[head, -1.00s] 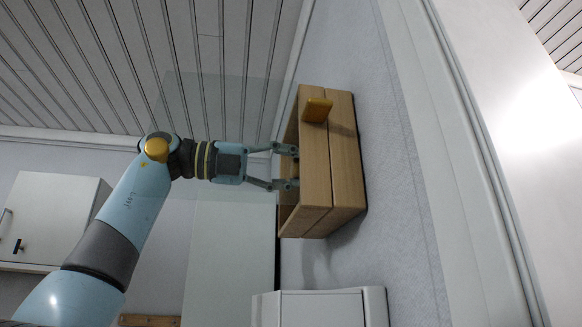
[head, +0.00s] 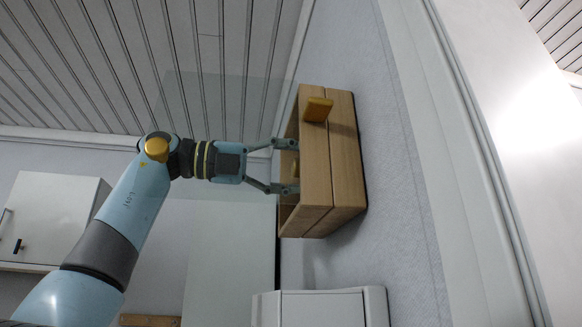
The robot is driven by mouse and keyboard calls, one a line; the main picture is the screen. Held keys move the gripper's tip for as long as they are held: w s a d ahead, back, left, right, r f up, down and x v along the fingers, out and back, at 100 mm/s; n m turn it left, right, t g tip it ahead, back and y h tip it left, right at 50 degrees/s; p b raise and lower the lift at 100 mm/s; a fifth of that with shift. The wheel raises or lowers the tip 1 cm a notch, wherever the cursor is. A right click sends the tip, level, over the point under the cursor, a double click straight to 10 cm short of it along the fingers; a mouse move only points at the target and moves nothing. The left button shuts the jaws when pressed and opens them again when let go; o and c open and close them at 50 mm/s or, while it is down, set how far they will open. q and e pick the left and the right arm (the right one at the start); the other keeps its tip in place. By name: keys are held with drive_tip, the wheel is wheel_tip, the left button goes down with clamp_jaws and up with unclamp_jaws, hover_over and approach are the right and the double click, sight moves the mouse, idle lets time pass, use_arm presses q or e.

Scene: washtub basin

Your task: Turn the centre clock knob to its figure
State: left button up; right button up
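A wooden box-like clock housing (head: 345,165) is fixed on the pale wall, seen from a steep angle. A yellow-brown knob (head: 318,109) sticks out near its upper end. A small part of another wooden knob (head: 296,168) shows between the fingers of my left gripper (head: 291,166). That gripper is open, its fingertips at the housing's left edge, one above and one below this knob. Whether they touch it I cannot tell. No figures or dial markings are visible. My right gripper is not in view.
A white box-shaped unit (head: 322,308) is below the housing. A white cabinet (head: 50,222) hangs at the left. A slatted ceiling (head: 150,65) fills the upper left. The wall to the right of the housing is clear.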

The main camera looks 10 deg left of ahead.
use_arm(q)
drive_tip(key=v, duration=1.2)
